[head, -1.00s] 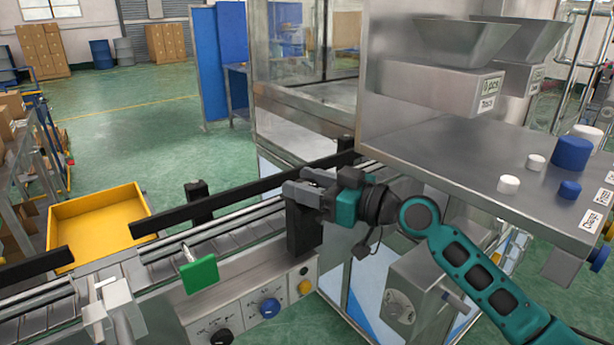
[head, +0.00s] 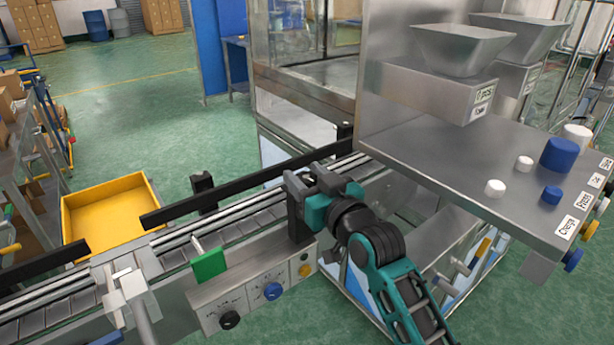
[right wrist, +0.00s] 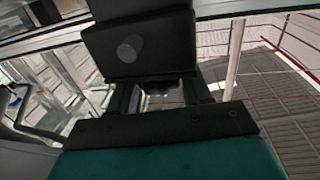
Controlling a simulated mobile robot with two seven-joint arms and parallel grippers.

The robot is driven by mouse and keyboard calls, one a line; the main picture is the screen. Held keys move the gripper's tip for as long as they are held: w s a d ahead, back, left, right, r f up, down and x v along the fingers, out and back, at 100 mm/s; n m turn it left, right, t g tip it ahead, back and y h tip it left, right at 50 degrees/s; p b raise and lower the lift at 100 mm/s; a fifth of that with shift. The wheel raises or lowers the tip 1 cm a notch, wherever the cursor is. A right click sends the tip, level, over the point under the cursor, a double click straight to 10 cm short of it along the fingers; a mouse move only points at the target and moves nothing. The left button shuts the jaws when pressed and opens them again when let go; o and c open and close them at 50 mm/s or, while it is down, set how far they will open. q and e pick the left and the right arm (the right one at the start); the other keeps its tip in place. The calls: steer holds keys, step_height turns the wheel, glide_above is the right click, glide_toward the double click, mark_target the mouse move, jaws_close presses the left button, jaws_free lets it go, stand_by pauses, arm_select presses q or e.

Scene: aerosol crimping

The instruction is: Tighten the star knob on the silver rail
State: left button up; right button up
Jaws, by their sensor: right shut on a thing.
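My right gripper (head: 312,186) is at the near side of the conveyor, at the top of a dark bracket block (head: 298,218). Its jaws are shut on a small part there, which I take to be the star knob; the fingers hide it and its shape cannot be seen. Silver rails (head: 222,220) run along the conveyor, passing behind the gripper. In the right wrist view, the fingers (right wrist: 160,95) reach toward a dark block (right wrist: 140,48) with a round grey spot, and a small pale patch shows between them. My left gripper is not in view.
A black guide bar (head: 240,190) lines the conveyor's far side. A green plate (head: 208,265) and a pale bracket (head: 130,290) stick up left of the gripper. A control panel (head: 245,298) with dials is below. A steel shelf (head: 440,170) with white and blue caps stands right.

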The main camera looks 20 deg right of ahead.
steer(key=shift+m+h, duration=0.4)
steer(key=shift+h, duration=0.2)
steer(key=o, duration=1)
steer(key=s, duration=0.4)
steer(key=s+d, duration=0.1)
steer(key=s, duration=0.8)
steer(key=shift+d+b, duration=0.35)
steer(key=shift+b, duration=0.05)
steer(key=shift+w, duration=0.1)
steer(key=s+f+g, duration=0.1)
steer(key=f, duration=0.4)
steer(key=s+f+g, duration=0.1)
steer(key=f, duration=0.5)
steer(key=s+f+g, duration=0.1)
steer(key=f, duration=0.5)
steer(key=shift+s+a+f+n+g, duration=0.1)
steer(key=shift+s+a+n+g, duration=0.1)
steer(key=shift+s+n+g, duration=0.15)
steer(key=s+f+g, duration=0.1)
steer(key=s+f, duration=0.1)
steer(key=f, duration=0.2)
steer(key=s+f+g, duration=0.1)
steer(key=s+f, duration=0.2)
steer(key=s+f+g, duration=0.1)
steer(key=s+f, duration=0.1)
steer(key=f, duration=0.2)
steer(key=shift+s+d+f+h, duration=0.15)
steer(key=shift+d+f+h, duration=0.1)
steer(key=shift+f+h, duration=0.05)
steer(key=shift+c, duration=0.3)
